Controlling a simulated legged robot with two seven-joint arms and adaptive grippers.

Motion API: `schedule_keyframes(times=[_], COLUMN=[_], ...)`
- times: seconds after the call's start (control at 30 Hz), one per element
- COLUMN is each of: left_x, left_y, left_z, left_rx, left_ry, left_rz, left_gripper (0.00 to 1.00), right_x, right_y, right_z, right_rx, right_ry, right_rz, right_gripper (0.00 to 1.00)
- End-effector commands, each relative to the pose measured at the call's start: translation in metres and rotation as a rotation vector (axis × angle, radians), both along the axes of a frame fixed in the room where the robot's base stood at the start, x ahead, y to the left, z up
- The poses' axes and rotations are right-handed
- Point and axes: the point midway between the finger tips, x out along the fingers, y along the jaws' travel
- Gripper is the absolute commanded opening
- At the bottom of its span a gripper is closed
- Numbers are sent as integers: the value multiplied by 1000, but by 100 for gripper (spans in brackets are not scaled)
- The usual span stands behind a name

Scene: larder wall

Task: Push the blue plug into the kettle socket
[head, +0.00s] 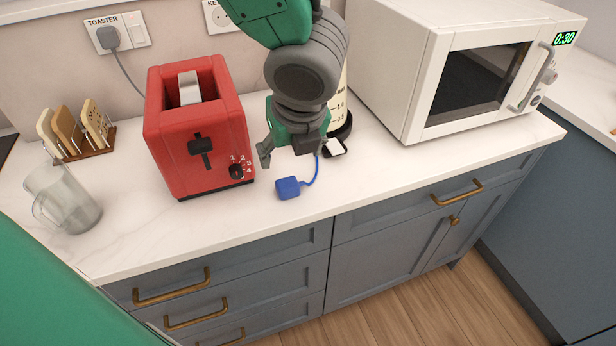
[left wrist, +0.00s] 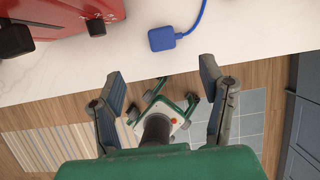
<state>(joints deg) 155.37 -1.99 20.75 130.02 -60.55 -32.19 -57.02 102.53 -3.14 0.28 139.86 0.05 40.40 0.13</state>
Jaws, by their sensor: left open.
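The blue plug (head: 288,188) lies on the white worktop, in front and to the right of the red toaster. Its blue cable (head: 315,172) curves up and back towards the kettle. In the left wrist view the plug (left wrist: 162,39) lies ahead of the fingertips. My left gripper (head: 298,151) hangs above the worktop behind the plug in the head view, open and empty; both fingers show spread apart in the left wrist view (left wrist: 160,72). The kettle socket (head: 216,16) is on the back wall, mostly hidden by my left arm. My right gripper is not in view.
The red toaster (head: 197,140) stands left of the gripper. The kettle (head: 343,128) is mostly hidden behind it. A white microwave (head: 420,100) stands right. A toast rack (head: 90,145) and glass jug (head: 65,200) are left. The toaster socket (head: 118,33) holds a grey plug.

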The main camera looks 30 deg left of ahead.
Motion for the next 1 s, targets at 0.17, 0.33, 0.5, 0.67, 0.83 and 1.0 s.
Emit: schedule_keyframes(times=[0.17, 0.33, 0.5, 0.67, 0.83, 1.0], left_x=[1, 1, 6, 14, 20, 21], left_y=[0, 0, 8, 18, 23, 25], left_z=[1, -2, -27, -58, -77, -80], left_rx=[6, 5, 5, 3, 3, 2], left_ry=[-1, 1, 4, 4, 2, 0], left_rz=[-5, -4, -2, -2, -2, -3], left_gripper=[64, 64, 64, 64, 64, 64], right_x=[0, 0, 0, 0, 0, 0], right_y=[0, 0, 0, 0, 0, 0], right_z=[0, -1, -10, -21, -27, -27], right_rx=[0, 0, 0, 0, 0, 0], right_ry=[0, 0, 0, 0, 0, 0], right_rz=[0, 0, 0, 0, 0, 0], right_gripper=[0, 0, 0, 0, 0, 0])
